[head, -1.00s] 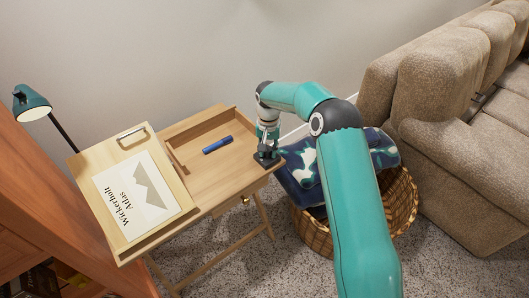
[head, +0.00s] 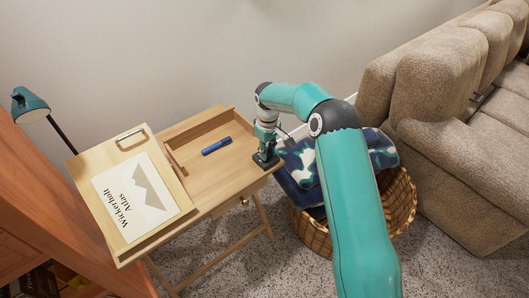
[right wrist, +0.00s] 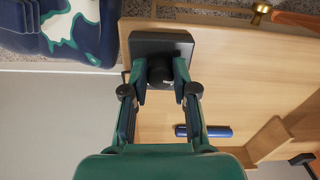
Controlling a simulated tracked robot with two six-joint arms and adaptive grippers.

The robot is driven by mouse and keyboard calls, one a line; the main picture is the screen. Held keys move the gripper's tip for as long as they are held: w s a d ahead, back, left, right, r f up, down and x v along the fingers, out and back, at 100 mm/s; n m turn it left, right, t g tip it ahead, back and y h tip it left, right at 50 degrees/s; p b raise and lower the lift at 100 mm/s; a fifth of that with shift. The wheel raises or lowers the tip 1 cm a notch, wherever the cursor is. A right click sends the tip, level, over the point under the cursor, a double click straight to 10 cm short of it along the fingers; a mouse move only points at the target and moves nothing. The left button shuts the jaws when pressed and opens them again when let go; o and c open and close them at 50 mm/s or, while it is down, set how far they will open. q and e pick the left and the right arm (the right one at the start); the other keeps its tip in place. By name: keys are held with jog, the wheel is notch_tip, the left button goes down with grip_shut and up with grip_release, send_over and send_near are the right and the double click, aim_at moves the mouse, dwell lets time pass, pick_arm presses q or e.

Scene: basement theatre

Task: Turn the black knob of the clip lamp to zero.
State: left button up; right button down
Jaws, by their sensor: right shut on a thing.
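The clip lamp (head: 30,104) has a teal shade and a thin black arm, at the far left of the desk in the head view. A dark box (head: 266,160) sits at the desk's right edge; it also shows in the right wrist view (right wrist: 161,40). A round black knob (right wrist: 161,72) shows on it there. My right gripper (right wrist: 161,80), seen from the side in the head view (head: 265,146), points down with its fingers shut on either side of the knob. The knob's marking cannot be read. My left gripper is not in view.
The wooden desk (head: 233,160) holds a blue marker (head: 216,146) in its tray part. A tilted board (head: 105,220) at left carries an atlas sheet (head: 136,196). A wicker basket (head: 400,205) with a patterned blanket (head: 305,165) and a beige sofa (head: 430,90) stand at right.

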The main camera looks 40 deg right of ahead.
jog(key=shift+w+d+r+n, duration=0.1)
jog(key=shift+w+n, duration=0.05)
jog(key=shift+n, duration=0.35)
jog(key=shift+w+r+n, duration=0.1)
jog(key=shift+n, duration=0.4)
jog(key=c, duration=1)
grip_release()
jog(key=shift+o, duration=0.5)
jog(key=shift+f, duration=0.15)
jog(key=shift+s, duration=0.1)
notch_tip(320, 180, up, 12)
